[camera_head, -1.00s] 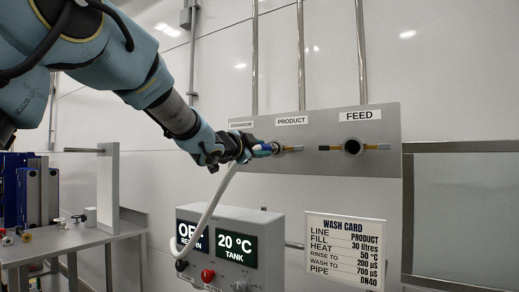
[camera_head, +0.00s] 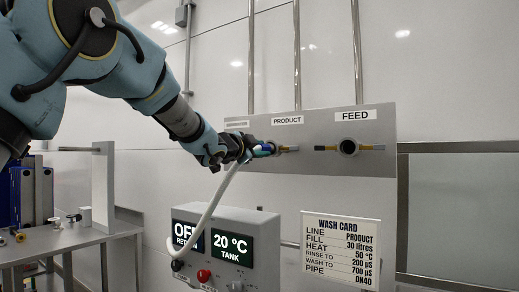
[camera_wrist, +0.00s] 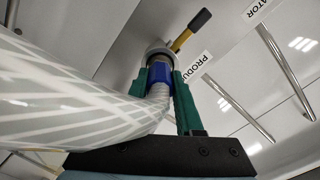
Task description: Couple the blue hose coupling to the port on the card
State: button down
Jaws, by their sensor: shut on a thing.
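The blue hose coupling (camera_head: 262,149) is at the PRODUCT port, whose yellow handle (camera_head: 287,149) shows beside it. My gripper (camera_wrist: 160,82) is shut on the blue coupling (camera_wrist: 160,73), with one green finger on each side. In the wrist view the coupling lines up with the port's metal ring (camera_wrist: 158,50) and appears to touch it; whether it is locked cannot be told. A pale hose (camera_head: 212,207) hangs from the coupling. The wash card (camera_head: 340,250) reads LINE PRODUCT. In the head view my gripper hides part of the port.
The FEED port (camera_head: 348,147) is free on the same grey panel (camera_head: 310,165). The label at the left is partly hidden. A control box (camera_head: 255,232) with OFF and 20 °C displays stands below. A grey bench (camera_head: 75,240) is at the left.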

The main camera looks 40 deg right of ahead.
jog(key=c, duration=0.5)
grip_release()
jog(key=b+v, duration=0.3)
jog(key=v, duration=0.7)
jog(key=shift+a+b, duration=0.3)
jog(key=shift+a, duration=0.05)
jog(key=w+a+f+n+t+y, duration=0.5)
jog(key=w+a+f+n+y, duration=0.3)
jog(key=w+a+f, duration=0.6)
jog(key=w+a+f+n+y, duration=0.1)
jog(key=a+f+n+y, duration=0.15)
jog(key=a+f, duration=0.4)
jog(key=w+a+f+n+y, duration=0.15)
jog(key=a+f+n, duration=0.25)
jog(key=a, duration=0.5)
jog(key=s+a+f+n+g+y, duration=0.2)
jog(key=s+a+f+n, duration=0.1)
jog(key=a+f, duration=0.3)
jog(key=s+a+f+n+g+y, duration=0.2)
jog(key=s+a+f+n, duration=0.15)
jog(key=a, duration=0.45)
jog(key=s+a+f+n+g+y, duration=0.1)
jog(key=s+a+f+n+g, duration=0.3)
jog(key=s+a+f, duration=0.3)
jog(key=s+a, duration=0.1)
jog(key=s, duration=0.3)
jog(key=shift+a, duration=0.3)
